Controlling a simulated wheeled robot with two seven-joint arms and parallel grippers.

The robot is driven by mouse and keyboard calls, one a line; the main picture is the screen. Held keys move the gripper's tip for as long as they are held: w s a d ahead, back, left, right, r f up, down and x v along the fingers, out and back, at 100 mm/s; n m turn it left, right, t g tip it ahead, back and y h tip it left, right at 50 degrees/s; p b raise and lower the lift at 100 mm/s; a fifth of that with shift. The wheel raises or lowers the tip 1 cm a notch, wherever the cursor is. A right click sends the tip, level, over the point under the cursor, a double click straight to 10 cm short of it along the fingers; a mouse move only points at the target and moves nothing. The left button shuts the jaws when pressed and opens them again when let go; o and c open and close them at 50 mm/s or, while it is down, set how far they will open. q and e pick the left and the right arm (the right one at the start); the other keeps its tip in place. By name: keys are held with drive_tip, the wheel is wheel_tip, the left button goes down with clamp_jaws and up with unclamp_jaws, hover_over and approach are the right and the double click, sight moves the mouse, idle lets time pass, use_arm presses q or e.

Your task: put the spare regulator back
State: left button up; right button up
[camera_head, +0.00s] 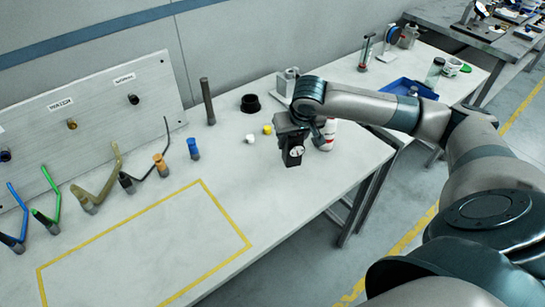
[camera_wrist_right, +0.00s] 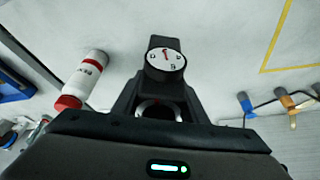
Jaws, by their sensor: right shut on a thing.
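The regulator (camera_head: 294,154) is a dark block with a round white dial. My right gripper (camera_head: 291,137) is shut on it and holds it over the workbench near its right edge. In the right wrist view the regulator (camera_wrist_right: 166,58) shows between the fingers (camera_wrist_right: 160,108), its dial facing the camera. I cannot tell how far it is above the bench. My left gripper is in neither view.
A red and white bottle (camera_head: 328,137) stands close beside my right gripper. A black cup (camera_head: 250,103), a dark post (camera_head: 208,102) and a grey block (camera_head: 287,82) stand behind. The yellow-outlined area (camera_head: 145,245) is clear.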

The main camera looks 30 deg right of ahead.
drive_tip(key=w+a+f+p, duration=0.1)
drive_tip(key=w+a+f, duration=0.1)
drive_tip(key=a, duration=0.3)
drive_tip(key=shift+w+f, duration=0.3)
drive_tip(key=shift+f, duration=0.35)
drive_tip(key=shift+f+p, duration=0.9)
drive_tip(key=shift+f, duration=1.1)
drive_tip(key=shift+f, duration=0.1)
drive_tip(key=o, duration=1.4)
drive_tip(key=shift+s, duration=0.1)
drive_tip(key=shift+c, duration=0.2)
